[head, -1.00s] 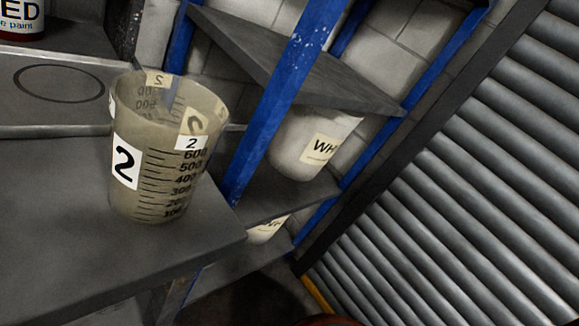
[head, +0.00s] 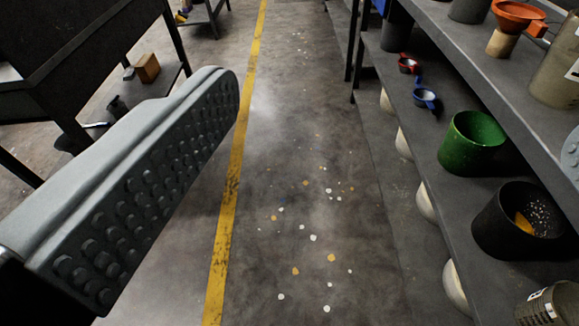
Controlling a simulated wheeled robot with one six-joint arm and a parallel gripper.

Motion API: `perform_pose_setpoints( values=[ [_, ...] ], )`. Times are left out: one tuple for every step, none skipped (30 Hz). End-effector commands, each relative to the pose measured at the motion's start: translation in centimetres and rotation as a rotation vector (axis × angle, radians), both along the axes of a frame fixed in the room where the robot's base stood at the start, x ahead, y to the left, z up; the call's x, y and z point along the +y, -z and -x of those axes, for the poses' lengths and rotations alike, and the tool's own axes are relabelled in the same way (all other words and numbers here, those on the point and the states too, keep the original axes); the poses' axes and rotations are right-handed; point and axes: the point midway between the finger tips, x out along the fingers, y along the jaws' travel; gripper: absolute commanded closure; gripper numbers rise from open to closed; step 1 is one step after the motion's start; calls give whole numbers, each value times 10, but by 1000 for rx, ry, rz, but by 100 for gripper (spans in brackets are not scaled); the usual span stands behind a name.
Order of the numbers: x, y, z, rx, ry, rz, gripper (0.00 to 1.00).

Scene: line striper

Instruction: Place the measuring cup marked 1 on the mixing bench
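A beige, translucent-looking cup (head: 556,72) stands at the right edge on the upper shelf. It is cut off by the frame, and its marking cannot be read, so I cannot tell whether it is the measuring cup marked 1. My gripper (head: 403,125) is open. Its studded grey left finger is large at the left, and a sliver of the right finger shows at the right edge. Nothing is held between them. I cannot identify the mixing bench in this view.
A dark shelf unit (head: 420,150) on the right holds a green pot (head: 472,142), a black pot (head: 518,220), red (head: 408,65) and blue scoops (head: 426,98), and an orange funnel (head: 519,14). A labelled tin (head: 550,305) is lower right. Paint-spotted floor (head: 320,200) is clear.

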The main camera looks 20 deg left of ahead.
Motion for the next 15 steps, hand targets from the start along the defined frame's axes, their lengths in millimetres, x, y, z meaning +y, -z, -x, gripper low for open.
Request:
perform_pose_setpoints(
  values=[
    [3, -2, 12, -28, -13, 5, 0],
    [5, -3, 16, -42, -19, 9, 0],
    [6, -4, 22, -58, -26, 16, 0],
    [7, -5, 25, -68, -30, 18, 0],
    [8, -6, 28, -76, -33, 21, 0],
    [9, -6, 31, -85, -36, 23, 0],
    [9, -7, 33, -91, -37, 25, 0],
    [9, -7, 34, -94, -39, 26, 0],
    [10, -7, 35, -97, -39, 28, 0],
    [10, -7, 35, -98, -40, 28, 0],
    [10, -7, 35, -98, -40, 29, 0],
    [10, -7, 35, -97, -41, 29, 0],
    [10, -7, 35, -97, -41, 29, 0],
    [10, -7, 35, -97, -41, 29, 0],
    [10, -7, 35, -97, -41, 29, 0]
  ],
)
